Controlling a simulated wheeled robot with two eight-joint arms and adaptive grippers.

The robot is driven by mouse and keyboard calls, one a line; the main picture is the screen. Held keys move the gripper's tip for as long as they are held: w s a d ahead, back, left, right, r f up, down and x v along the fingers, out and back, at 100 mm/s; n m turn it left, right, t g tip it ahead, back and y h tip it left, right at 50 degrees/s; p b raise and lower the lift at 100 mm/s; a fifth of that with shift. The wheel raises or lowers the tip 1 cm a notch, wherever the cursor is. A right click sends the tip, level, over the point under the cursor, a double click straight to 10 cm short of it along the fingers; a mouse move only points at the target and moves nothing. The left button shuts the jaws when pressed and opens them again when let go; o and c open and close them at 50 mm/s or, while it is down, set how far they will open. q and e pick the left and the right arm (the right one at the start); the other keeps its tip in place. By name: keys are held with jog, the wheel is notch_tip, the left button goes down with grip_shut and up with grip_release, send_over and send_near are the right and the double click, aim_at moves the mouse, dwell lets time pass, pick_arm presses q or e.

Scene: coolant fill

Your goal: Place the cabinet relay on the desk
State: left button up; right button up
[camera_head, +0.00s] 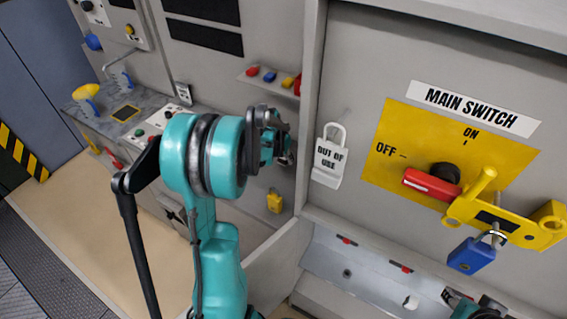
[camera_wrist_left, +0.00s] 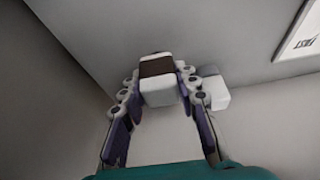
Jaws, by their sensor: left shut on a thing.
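My left gripper (camera_wrist_left: 158,86) is shut on a white block with a dark brown face, which I take to be the relay (camera_wrist_left: 158,92). In the left wrist view, the block sits between both fingers, close to a grey surface. In the head view, my left gripper (camera_head: 280,148) is beside the edge of the grey cabinet, and its own arm hides what it holds. My right gripper (camera_head: 480,308) shows only in part at the bottom right, with its fingers unclear. A grey counter (camera_head: 150,100), possibly the desk, is at the upper left.
Another white block (camera_wrist_left: 214,92) is right of the held one. A yellow main switch panel (camera_head: 405,130), a blue padlock (camera_head: 472,255) and an out-of-use tag (camera_head: 328,160) are on the right. A yellow-topped item (camera_head: 86,92) stands on the counter. A small shelf (camera_head: 268,80) holds coloured pieces.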

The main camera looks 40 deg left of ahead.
pick_arm(q)
notch_tip(320, 180, down, 2)
jog(key=shift+f, duration=0.25)
jog(key=shift+f+b, duration=0.1)
jog(key=shift+b, duration=0.3)
jog(key=o, duration=0.9)
